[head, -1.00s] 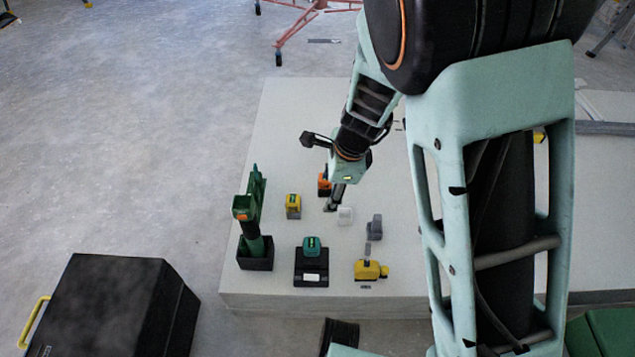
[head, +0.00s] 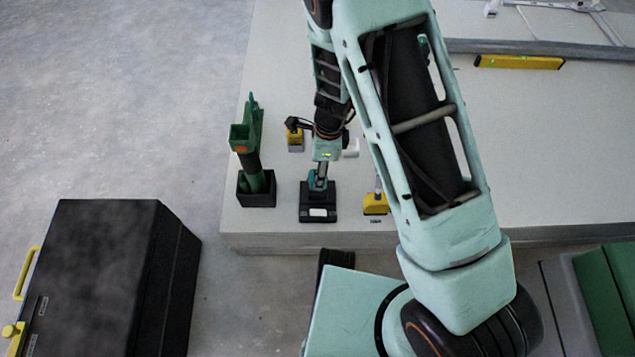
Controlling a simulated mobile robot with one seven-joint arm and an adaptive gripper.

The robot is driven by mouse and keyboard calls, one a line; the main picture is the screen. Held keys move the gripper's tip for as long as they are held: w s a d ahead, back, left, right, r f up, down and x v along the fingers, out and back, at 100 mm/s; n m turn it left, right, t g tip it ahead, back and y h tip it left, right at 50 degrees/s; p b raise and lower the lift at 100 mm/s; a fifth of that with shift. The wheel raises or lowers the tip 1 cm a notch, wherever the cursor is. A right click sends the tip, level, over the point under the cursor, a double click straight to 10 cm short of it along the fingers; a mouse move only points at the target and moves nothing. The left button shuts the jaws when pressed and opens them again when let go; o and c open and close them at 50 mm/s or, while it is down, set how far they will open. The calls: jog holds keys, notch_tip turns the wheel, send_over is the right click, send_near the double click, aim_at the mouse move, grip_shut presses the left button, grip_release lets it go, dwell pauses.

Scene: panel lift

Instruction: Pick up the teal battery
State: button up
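The teal battery (head: 313,183) sits at the black charger (head: 318,215) near the table's front edge. In the head view only small teal parts of it show, because my gripper covers most of it. My gripper (head: 319,178) points down right at the battery, with its fingers over or beside it. I cannot tell whether the fingers are open or closed on it, or whether they touch it.
A green tool stands in a black holder (head: 257,199) to the left. A yellow battery (head: 295,139) is behind, and a yellow tool (head: 375,204) is to the right, partly hidden by my arm. A yellow level (head: 519,62) lies far right. A black case (head: 88,275) stands front left.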

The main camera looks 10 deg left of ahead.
notch_tip(320, 180, down, 5)
jog(key=b, duration=0.2)
jog(key=shift+w+a+f+b, duration=0.1)
jog(key=shift+w+b, duration=0.05)
jog(key=shift+b, duration=0.2)
jog(key=shift+c, duration=0.4)
jog(key=c, duration=1.3)
